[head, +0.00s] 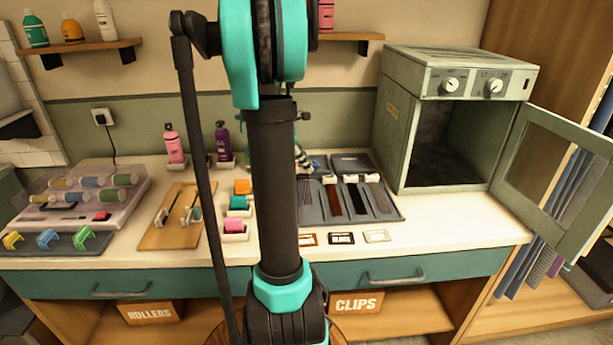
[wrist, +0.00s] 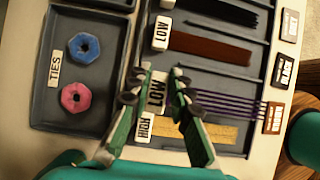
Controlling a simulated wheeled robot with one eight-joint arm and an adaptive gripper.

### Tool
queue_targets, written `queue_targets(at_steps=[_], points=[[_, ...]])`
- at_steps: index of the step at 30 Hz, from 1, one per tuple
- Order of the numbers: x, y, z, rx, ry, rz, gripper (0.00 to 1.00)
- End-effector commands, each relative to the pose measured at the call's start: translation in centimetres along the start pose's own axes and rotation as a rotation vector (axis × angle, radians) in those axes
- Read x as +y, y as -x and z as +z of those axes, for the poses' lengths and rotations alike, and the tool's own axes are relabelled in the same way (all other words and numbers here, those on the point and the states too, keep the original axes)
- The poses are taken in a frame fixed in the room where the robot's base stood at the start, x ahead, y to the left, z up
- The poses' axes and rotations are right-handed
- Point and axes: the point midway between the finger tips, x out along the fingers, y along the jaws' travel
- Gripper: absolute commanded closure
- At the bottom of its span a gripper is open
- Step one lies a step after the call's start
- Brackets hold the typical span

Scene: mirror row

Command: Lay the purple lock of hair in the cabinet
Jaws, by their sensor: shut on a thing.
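The purple lock of hair (wrist: 232,104) lies in its tray slot in the wrist view, its strands running right from a white tag marked LOW. My gripper (wrist: 162,78) is shut on this tagged end, one finger on each side. In the head view the lock (head: 305,190) shows as thin purple strands just right of my arm, which hides most of the gripper. The cabinet (head: 397,130) is a grey-green box at the right back of the counter. Its door (head: 533,205) stands open to the right, and the inside looks dark and empty.
The dark tray (head: 398,211) also holds black, brown and blond locks. Beside them, a ties compartment (wrist: 112,122) holds a blue ring and a pink ring. Small cards line the counter's front. A strip of bare counter (head: 450,215) lies before the cabinet.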

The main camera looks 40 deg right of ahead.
Motion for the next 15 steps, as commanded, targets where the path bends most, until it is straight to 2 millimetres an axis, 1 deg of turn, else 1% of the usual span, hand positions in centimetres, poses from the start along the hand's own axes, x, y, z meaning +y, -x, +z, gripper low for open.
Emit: queue_targets(at_steps=[1,5,12,15], points=[[0.1,-0.4,-0.2,0.000,0.000,0.000,1.00],[0.1,-1.1,-0.6,0.000,0.000,0.000,1.00],[0.1,-3.8,-2.1,0.000,0.000,0.000,1.00],[0.1,-4.2,-2.4,0.000,0.000,0.000,1.00]])
